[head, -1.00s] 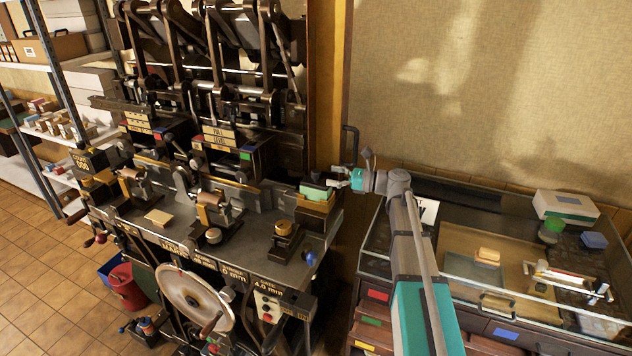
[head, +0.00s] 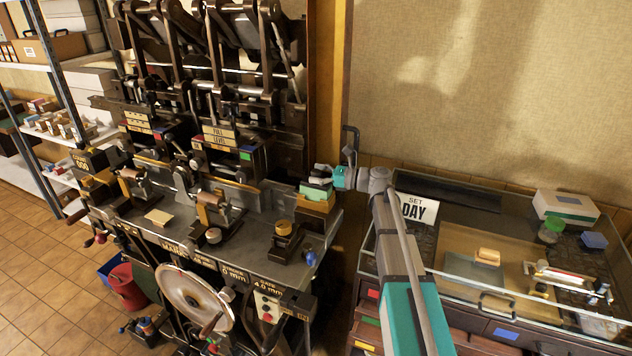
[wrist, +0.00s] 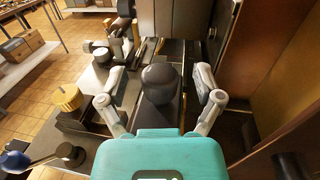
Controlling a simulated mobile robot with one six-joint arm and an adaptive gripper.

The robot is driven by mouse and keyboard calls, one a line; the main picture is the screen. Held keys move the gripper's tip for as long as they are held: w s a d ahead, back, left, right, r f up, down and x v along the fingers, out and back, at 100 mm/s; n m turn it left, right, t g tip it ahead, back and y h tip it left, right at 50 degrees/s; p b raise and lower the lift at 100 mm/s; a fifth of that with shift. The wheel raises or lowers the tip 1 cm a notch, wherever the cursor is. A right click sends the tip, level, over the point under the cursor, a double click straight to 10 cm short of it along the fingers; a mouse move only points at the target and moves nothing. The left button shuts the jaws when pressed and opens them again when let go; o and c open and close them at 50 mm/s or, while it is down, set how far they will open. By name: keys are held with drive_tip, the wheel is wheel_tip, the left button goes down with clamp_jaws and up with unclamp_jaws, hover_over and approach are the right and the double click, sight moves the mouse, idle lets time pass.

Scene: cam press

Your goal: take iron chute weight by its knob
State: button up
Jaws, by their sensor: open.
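In the wrist view a dark, rounded knob (wrist: 160,78), which looks like the top of the iron chute weight, stands above a dark narrow block or slot. My gripper (wrist: 159,88) is open, with one finger to the left and one to the right of the knob. A gap shows on both sides, and contact is not visible. In the head view my gripper (head: 321,174) is at the right end of the press bench, just above the wooden box with green cards (head: 316,198). I cannot make out the weight in that view.
A yellow-topped stamp (head: 284,229) stands on the bench (head: 255,258) left of the box; its yellow knob (wrist: 66,98) shows in the wrist view. A wooden post (head: 328,90) rises close behind my gripper. A glass-topped cabinet (head: 460,215) stands at the right.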

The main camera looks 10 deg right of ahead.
idle(0.5)
clamp_jaws()
